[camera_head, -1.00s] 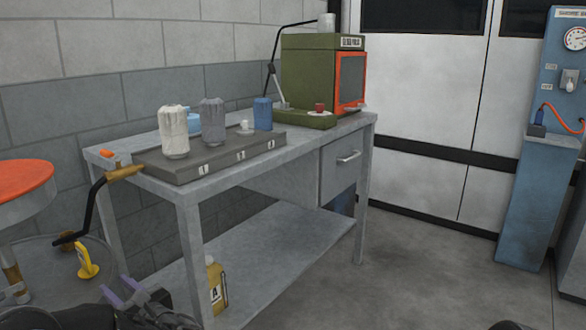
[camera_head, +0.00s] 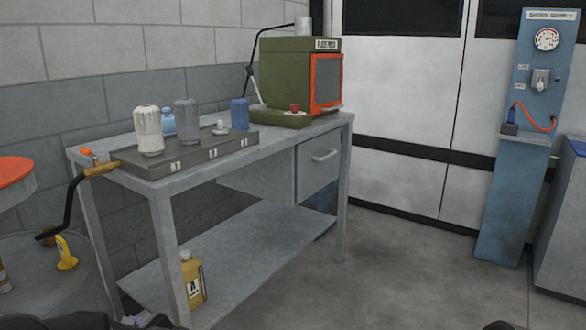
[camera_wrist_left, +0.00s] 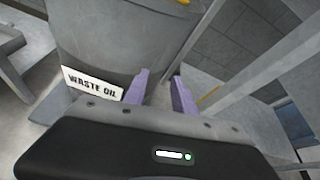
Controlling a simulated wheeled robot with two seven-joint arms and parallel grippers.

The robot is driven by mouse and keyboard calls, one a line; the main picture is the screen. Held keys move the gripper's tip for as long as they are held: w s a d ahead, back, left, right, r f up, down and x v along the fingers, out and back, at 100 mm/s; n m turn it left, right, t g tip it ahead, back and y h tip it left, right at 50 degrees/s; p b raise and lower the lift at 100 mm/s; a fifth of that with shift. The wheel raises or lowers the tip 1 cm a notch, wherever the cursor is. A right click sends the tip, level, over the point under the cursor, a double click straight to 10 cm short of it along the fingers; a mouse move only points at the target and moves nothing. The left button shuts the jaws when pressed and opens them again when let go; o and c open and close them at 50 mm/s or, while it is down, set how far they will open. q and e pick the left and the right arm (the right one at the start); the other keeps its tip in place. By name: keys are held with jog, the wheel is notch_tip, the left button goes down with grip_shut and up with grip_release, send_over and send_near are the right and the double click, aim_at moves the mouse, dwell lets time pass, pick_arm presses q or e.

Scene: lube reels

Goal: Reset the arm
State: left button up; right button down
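My left gripper (camera_wrist_left: 160,88) shows in the left wrist view, with its two purple fingers apart and nothing visible between them. It is beside a grey drum (camera_wrist_left: 115,40) with a "WASTE OIL" label (camera_wrist_left: 92,84). My right gripper is not in view.
A yellow bottle (camera_head: 192,280) is on the lower shelf. Floor at right is clear.

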pick_arm(q)
jog(key=s+d+f+n+g+h, duration=0.3)
jog(key=s+d+f+n+h, duration=0.6)
jog(key=d+f, duration=0.55)
jog(key=s+d+f+n+g+h, duration=0.3)
jog(key=s+d+f+n+h, duration=0.3)
jog(key=s+d+f+n, duration=0.85)
jog(key=s+f+n, duration=0.1)
jog(key=s+f, duration=0.2)
notch_tip(320, 180, up, 26)
jog(key=s+g+p, duration=0.1)
jog(key=s+p, duration=0.1)
jog(key=p, duration=2.4)
jog(key=shift+s+d+f, duration=0.15)
jog(key=shift+d+f, duration=0.05)
jog(key=shift+d, duration=0.25)
